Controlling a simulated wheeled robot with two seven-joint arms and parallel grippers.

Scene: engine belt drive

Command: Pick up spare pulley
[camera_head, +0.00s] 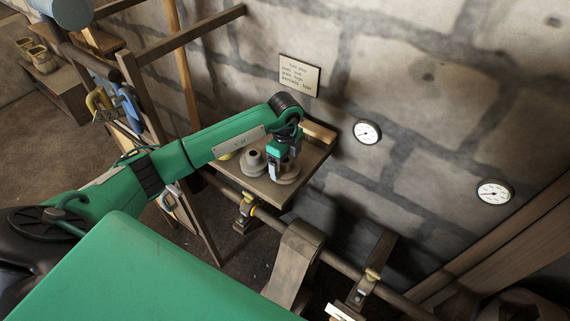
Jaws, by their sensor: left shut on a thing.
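The spare pulley (289,178) is a grey-brown round piece at the right side of a small wooden shelf (270,192) against the stone wall. My left gripper (281,169) reaches down over the shelf from above and is shut on the pulley. The fingers hide part of it. I cannot tell whether the pulley touches the shelf top. My right gripper is not in view.
A grey stepped round piece (253,163) stands close left of the gripper, with a yellow item (228,155) behind it. A wooden block (318,131) lies at the shelf's back. A shaft (345,267) with bearing blocks runs below. Two gauges (367,132) hang right.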

